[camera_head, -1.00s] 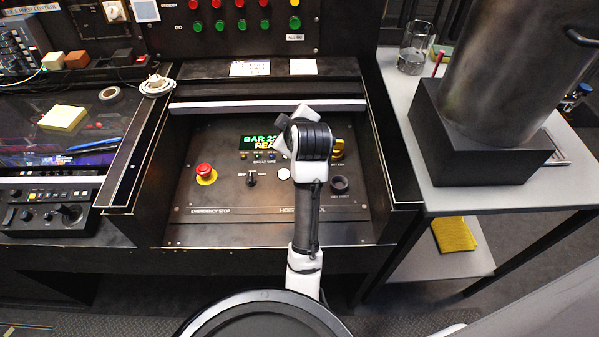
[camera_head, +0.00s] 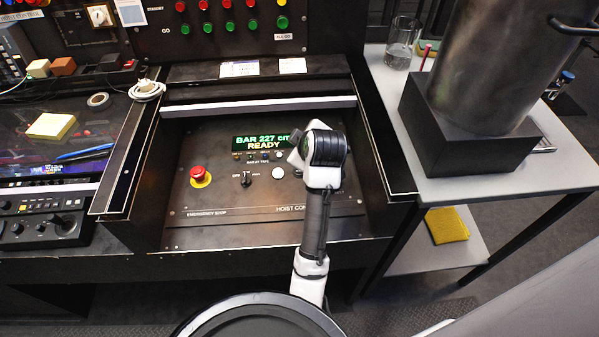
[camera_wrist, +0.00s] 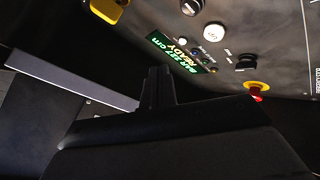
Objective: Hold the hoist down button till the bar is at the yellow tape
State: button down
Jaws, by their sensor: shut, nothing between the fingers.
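The hoist control panel (camera_head: 235,208) has a green display (camera_head: 262,143) reading "BAR 227 cm READY". A white round button (camera_head: 278,173) sits below it; in the wrist view this white button (camera_wrist: 213,32) seems to be marked "UP". I cannot make out a down button; my arm covers the right part of the panel. My gripper (camera_wrist: 158,72) is shut and empty, above the panel near the display, apart from the buttons. In the head view my wrist hides the fingertips. The bar and yellow tape are not identifiable.
A red emergency stop (camera_head: 200,175) and a black selector (camera_head: 246,179) are left of the white button. A yellow switch (camera_wrist: 108,8) shows in the wrist view. Raised side walls and a pale rail (camera_head: 258,106) border the panel. A large metal pot (camera_head: 500,70) stands right.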

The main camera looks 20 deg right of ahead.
aim_at(301, 174)
notch_tip(301, 174, down, 7)
jog(key=b, duration=0.5)
jog(key=shift+f+b, duration=0.4)
dwell(1.4)
jog(key=shift+f, duration=0.4)
